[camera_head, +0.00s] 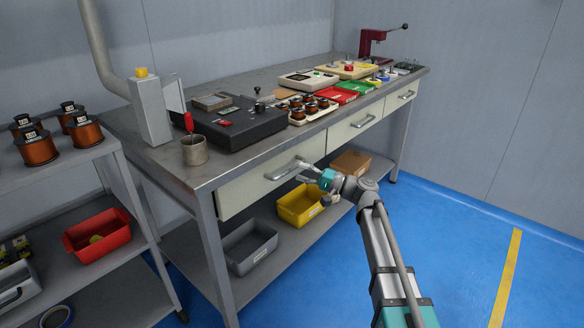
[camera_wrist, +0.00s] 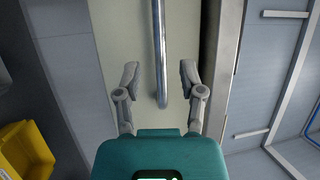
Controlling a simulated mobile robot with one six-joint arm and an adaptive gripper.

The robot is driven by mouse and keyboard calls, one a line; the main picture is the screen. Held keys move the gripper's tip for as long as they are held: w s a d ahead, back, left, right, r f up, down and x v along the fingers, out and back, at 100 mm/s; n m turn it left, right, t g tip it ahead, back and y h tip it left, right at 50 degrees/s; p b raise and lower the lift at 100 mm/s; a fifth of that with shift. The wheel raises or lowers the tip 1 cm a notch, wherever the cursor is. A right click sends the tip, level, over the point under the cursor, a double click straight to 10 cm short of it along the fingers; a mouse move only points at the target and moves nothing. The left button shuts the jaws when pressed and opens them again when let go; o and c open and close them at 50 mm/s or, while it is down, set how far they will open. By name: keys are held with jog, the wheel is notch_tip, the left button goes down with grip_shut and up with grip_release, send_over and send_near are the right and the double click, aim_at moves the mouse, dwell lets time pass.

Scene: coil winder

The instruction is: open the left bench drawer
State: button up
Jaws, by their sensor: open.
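The left bench drawer (camera_head: 245,193) is a cream front under the near end of the bench, and it looks shut. Its metal bar handle (camera_head: 280,172) runs along the front. My gripper (camera_head: 304,170) is at the right end of this handle. In the wrist view the drawer front (camera_wrist: 115,35) fills the middle and the handle (camera_wrist: 160,50) runs down from the top edge. The open fingers of my gripper (camera_wrist: 159,75) stand one on each side of the handle's end, with gaps on both sides. I cannot tell how deep the bar sits between them.
The bench top (camera_head: 150,172) carries a winder box (camera_head: 240,122), a metal cup (camera_head: 194,150) and several trays. Below the drawer, a yellow bin (camera_head: 300,206) and a grey bin (camera_head: 250,247) stand on the lower shelf. The blue floor at right is clear.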

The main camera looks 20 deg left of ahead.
aim_at(292, 169)
jog(key=shift+a+r, duration=0.15)
jog(key=shift+a, duration=0.75)
jog(key=shift+a+r, duration=0.15)
jog(key=shift+a, duration=0.7)
grip_shut()
